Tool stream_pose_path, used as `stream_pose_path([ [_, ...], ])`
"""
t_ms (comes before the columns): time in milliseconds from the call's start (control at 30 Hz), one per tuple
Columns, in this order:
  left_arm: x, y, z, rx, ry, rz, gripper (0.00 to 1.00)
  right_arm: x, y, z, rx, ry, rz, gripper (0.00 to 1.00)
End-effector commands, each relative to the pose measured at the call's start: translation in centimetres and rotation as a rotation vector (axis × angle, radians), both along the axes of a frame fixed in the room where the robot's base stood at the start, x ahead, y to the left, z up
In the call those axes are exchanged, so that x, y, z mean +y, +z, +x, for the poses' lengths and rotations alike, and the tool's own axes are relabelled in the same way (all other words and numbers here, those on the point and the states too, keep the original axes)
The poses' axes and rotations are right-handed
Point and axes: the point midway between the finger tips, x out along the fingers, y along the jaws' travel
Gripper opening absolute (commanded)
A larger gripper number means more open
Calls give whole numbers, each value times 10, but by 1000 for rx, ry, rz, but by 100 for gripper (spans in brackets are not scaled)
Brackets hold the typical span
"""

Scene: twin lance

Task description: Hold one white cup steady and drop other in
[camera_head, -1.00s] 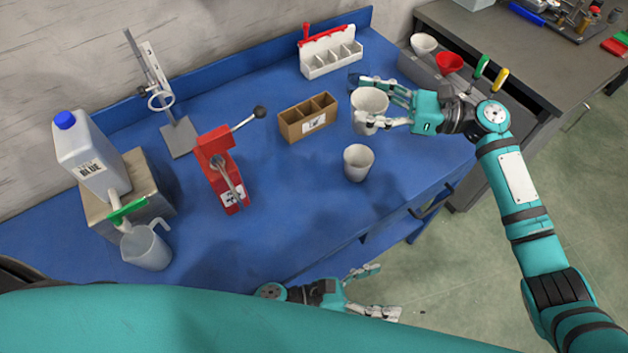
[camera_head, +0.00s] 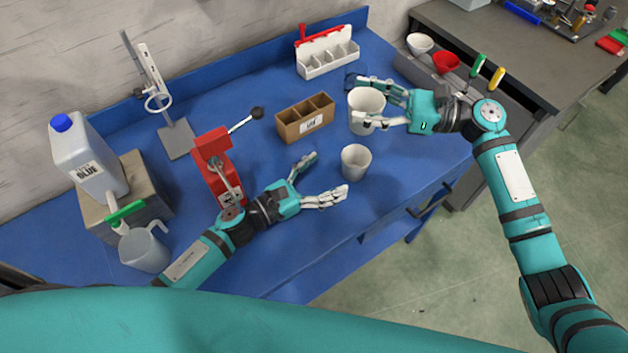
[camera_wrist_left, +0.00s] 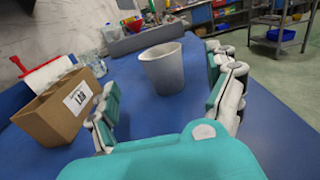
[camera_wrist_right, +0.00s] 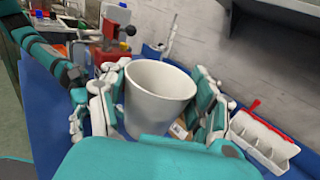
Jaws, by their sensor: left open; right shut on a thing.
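The larger white cup (camera_head: 367,110) stands upright on the blue table. My right gripper (camera_head: 381,103) is shut on it from the right, and the cup also shows between the fingers in the right wrist view (camera_wrist_right: 155,97). The smaller white cup (camera_head: 355,163) stands upright on the table, nearer the front edge. My left gripper (camera_head: 326,178) is open and empty, just left of the smaller cup, with its fingers pointing toward it. In the left wrist view the smaller cup (camera_wrist_left: 162,68) stands ahead between the open fingers, apart from them.
A brown divided box (camera_head: 306,122) stands behind my left gripper. A red lever press (camera_head: 216,165) is close to my left arm. A white rack (camera_head: 328,56) is at the back. A jug (camera_head: 144,249) and a blue-capped bottle (camera_head: 86,155) are at left.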

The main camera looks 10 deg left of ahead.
Motion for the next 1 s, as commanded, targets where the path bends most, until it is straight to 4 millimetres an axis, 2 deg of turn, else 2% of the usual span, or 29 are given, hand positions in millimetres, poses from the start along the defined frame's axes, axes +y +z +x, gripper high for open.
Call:
stream_pose_path([
  [200,-32,1,32,-2,-2,-2,88,0,0,0,0,0,0,46],
  [433,-55,1,55,-1,-1,-2,88,0,0,0,0,0,0,46],
  [600,-62,0,61,0,-2,0,88,0,0,0,0,0,0,46],
  [867,-63,0,62,1,-2,-1,88,0,0,0,0,0,0,46],
  [900,-63,0,62,1,-2,-1,87,0,0,0,0,0,0,46],
  [1000,-63,0,62,1,-2,-1,74,0,0,0,0,0,0,46],
])
